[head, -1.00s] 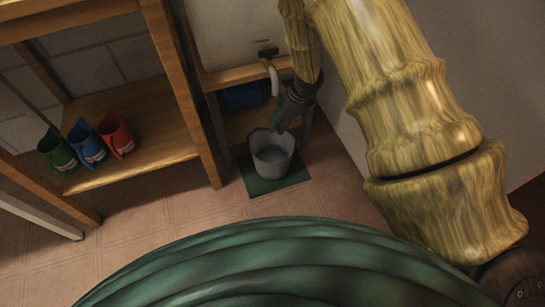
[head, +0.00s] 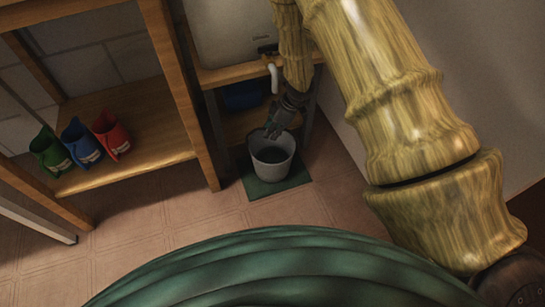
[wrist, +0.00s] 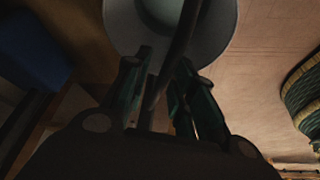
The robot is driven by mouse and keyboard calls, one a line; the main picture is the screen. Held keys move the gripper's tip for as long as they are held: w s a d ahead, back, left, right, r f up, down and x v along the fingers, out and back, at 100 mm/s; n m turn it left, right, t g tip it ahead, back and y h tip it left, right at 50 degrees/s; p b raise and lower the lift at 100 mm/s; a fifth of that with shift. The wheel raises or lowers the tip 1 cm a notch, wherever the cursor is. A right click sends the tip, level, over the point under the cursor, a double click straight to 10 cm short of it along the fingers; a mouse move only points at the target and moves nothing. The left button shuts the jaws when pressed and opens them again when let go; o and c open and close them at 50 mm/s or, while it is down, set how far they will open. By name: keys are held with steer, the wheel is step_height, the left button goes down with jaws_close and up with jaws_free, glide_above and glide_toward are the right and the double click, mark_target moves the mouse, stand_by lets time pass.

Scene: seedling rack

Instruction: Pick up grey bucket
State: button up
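The grey bucket (head: 272,171) stands upright on a green mat (head: 262,187) on the floor, below a tap with a pale spout. My gripper (head: 274,133) is at the bucket's back rim in the head view, pointing down. In the wrist view the bucket (wrist: 222,40) fills the top middle, just beyond the fingertips. My gripper's two fingers (wrist: 163,62) are apart there. A dark bar, which looks like the bucket's handle (wrist: 177,50), runs between them with some gap visible. Whether a finger touches it cannot be told.
A shelf post (head: 203,160) stands left of the bucket. A blue box (head: 243,97) sits under the sink. A wall is close at right. The tiled floor in front is clear.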

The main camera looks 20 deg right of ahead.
jaws_close()
steer(key=shift+r, duration=0.2)
stand_by(0.3)
